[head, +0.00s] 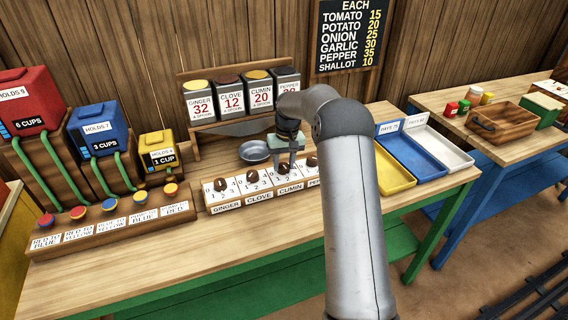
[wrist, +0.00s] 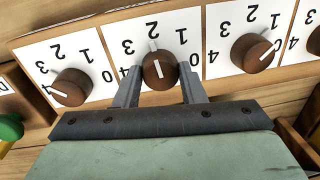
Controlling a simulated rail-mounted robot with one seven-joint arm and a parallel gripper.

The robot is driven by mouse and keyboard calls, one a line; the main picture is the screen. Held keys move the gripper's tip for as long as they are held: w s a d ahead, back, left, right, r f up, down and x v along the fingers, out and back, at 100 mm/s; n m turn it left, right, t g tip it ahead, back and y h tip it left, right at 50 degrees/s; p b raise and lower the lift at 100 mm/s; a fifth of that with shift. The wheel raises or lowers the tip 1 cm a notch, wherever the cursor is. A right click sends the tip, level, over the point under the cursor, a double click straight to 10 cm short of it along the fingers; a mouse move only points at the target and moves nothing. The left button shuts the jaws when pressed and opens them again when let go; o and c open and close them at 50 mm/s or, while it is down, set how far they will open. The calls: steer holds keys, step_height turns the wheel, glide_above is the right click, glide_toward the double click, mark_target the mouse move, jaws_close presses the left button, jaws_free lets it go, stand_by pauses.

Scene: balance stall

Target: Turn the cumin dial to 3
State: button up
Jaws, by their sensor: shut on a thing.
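The cumin dial (wrist: 160,69) is a round brown knob with a white line, on a white panel numbered 0 to 4. In the wrist view the numbers appear upside down, and the line stands nearly upright, roughly in line with the 2. My gripper (wrist: 158,84) is shut on this dial, one finger on each side. In the head view my gripper (head: 285,166) reaches down over the cumin panel, and its fingers mostly hide the knob. The CUMIN label (head: 290,189) shows below it.
The clove dial (wrist: 252,53) and the pepper dial (wrist: 72,87) sit close on either side. The ginger dial (head: 221,184) is farther left. A grey-blue bowl (head: 254,152) stands behind the panels. Spice canisters (head: 244,93) stand on a rack at the back. Coloured trays (head: 395,174) lie right.

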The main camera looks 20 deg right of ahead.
steer(key=n, duration=0.3)
steer(key=shift+w+r+n, duration=0.1)
steer(key=shift+n, duration=2.1)
steer(key=o, duration=1)
steer(key=r, duration=1.1)
steer(key=d+r, duration=0.1)
steer(key=r, duration=0.5)
steer(key=shift+w+r, duration=0.15)
steer(key=shift+w, duration=0.25)
